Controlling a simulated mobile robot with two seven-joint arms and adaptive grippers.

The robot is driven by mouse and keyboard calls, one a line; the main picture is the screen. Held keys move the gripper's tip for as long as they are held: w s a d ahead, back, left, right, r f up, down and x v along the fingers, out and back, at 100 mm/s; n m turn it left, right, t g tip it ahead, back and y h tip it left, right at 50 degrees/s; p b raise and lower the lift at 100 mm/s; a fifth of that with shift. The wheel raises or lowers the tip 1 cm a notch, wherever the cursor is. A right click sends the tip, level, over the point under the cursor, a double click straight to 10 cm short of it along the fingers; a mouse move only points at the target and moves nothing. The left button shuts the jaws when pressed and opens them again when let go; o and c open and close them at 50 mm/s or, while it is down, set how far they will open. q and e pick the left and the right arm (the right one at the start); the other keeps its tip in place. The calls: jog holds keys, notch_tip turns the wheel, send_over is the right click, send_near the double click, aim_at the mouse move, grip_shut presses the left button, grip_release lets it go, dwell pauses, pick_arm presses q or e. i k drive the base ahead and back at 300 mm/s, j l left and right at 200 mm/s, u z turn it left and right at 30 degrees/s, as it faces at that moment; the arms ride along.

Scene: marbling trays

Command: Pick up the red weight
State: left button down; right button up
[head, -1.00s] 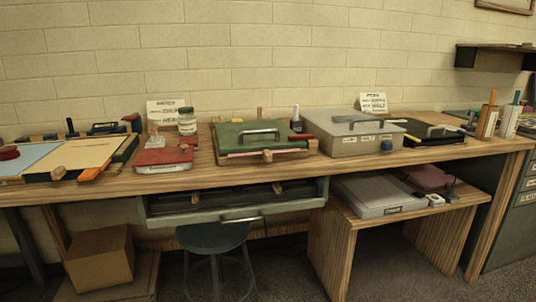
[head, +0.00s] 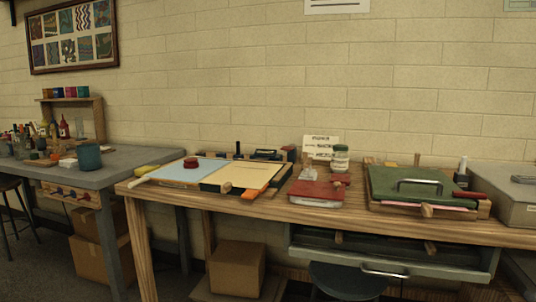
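A small round red object (head: 191,162), which looks like the red weight, sits on the light blue sheet (head: 206,171) at the left end of the wooden bench. It is upright and nothing touches it from above. A cream sheet (head: 245,175) lies right beside the blue one. Neither of my grippers shows in the head view.
The wooden bench (head: 158,196) also holds a red-lidded box (head: 318,191), a jar (head: 341,158), a green-lidded tray (head: 409,185) and a grey case (head: 519,205). A grey table (head: 115,168) with bottles stands at the left. Cardboard boxes and a stool are below.

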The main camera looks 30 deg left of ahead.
aim_at(189, 163)
jog(key=u, duration=1.5)
jog(key=i+j+z, duration=0.2)
jog(key=j, duration=0.35)
jog(key=j+z, duration=0.2)
jog(key=j, duration=0.35)
jog(key=i+j+z, duration=0.2)
jog(key=j, duration=0.4)
jog(key=k, duration=0.1)
